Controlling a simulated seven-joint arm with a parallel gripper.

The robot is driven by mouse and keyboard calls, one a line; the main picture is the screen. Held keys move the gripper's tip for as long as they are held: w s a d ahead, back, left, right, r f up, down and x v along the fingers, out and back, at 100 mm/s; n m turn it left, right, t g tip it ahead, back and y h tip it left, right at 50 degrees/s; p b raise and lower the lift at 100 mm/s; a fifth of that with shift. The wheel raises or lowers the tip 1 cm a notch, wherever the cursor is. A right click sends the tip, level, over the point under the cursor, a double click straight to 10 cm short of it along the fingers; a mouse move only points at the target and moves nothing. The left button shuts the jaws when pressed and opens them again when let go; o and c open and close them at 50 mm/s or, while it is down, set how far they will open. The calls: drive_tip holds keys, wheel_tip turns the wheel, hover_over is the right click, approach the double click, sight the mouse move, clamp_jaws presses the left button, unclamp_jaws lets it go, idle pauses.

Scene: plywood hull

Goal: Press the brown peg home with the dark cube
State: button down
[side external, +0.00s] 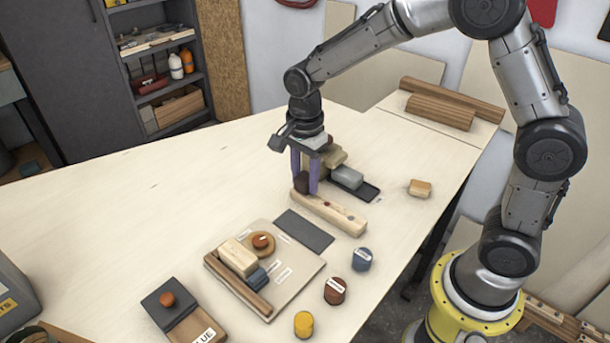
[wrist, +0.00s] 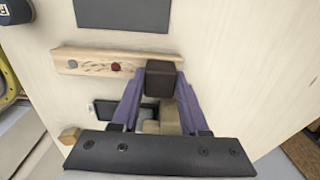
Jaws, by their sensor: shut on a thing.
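My gripper (side external: 304,178) has its purple fingers shut on the dark cube (wrist: 160,78), which shows between the fingertips in the wrist view. In the side view the fingers partly hide the cube. The cube is at one end of a long pale wooden block (side external: 336,215), overlapping that end from above in the wrist view (wrist: 82,58). I cannot tell whether it touches the block. A red-brown round peg top (wrist: 116,67) shows in the block beside the cube, with a small bluish spot farther along.
Tan and grey blocks (side external: 347,177) stand close behind my gripper, with a dark tray (side external: 368,193). A small wooden block (side external: 420,188) lies right. A dark mat (side external: 304,231), a board with shapes (side external: 295,285) and several coloured cylinders lie in front. The table's left is clear.

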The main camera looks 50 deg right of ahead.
drive_tip(key=shift+f, duration=0.45)
idle(0.4)
drive_tip(key=shift+r, duration=0.1)
drive_tip(key=shift+r, duration=2.25)
